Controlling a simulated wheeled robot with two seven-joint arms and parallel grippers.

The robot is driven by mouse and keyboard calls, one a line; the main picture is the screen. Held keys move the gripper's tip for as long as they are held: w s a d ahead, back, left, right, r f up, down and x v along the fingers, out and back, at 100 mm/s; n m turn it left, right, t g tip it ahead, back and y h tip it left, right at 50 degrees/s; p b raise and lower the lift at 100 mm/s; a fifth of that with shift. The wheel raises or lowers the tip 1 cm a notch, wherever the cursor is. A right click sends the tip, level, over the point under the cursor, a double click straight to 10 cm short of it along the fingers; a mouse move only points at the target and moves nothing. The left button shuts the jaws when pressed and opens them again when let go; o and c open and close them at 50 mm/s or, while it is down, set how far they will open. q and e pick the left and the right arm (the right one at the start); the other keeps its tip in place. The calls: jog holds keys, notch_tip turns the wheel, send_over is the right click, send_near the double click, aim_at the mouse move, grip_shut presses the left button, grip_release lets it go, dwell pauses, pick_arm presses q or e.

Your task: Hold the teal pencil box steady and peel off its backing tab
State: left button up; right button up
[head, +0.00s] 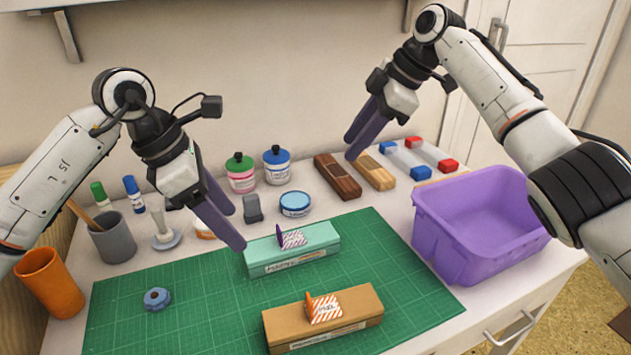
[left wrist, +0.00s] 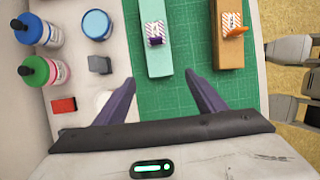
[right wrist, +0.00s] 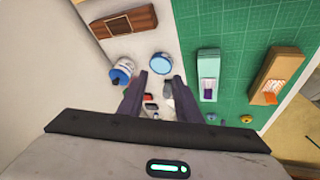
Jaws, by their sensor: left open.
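The teal pencil box (head: 310,256) lies on the green cutting mat (head: 215,300). On its top is a white tab with purple stripes (head: 296,241) and an upright purple pull piece (head: 280,235). My left gripper (head: 238,230) is open and empty, just left of the box and apart from it; the left wrist view shows the box (left wrist: 158,62) ahead beyond the fingers. My right gripper (head: 350,149) is raised behind and to the right of the box, fingers apart and empty. The right wrist view shows the box (right wrist: 208,68) right of the fingers.
A brown box (head: 350,325) with an orange-striped tab lies in front of the teal box. A purple bin (head: 430,225) stands right of the mat. Ink bottles (head: 277,165), a blue tin (head: 295,204) and wooden blocks (head: 338,176) stand behind. A blue knob (head: 156,299) sits at left.

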aim_at(255, 251)
pick_arm(q)
jog(key=x, duration=1)
jog(key=shift+f, duration=0.15)
pick_arm(e)
jog(key=s+a+f+n+g, duration=0.3)
jog(key=s+a+n+g, duration=0.1)
jog(key=s+a, duration=0.4)
jog(key=shift+s+a+f+g+y, duration=0.3)
jog(key=shift+s, duration=0.15)
pick_arm(q)
jog(key=shift+c, duration=0.3)
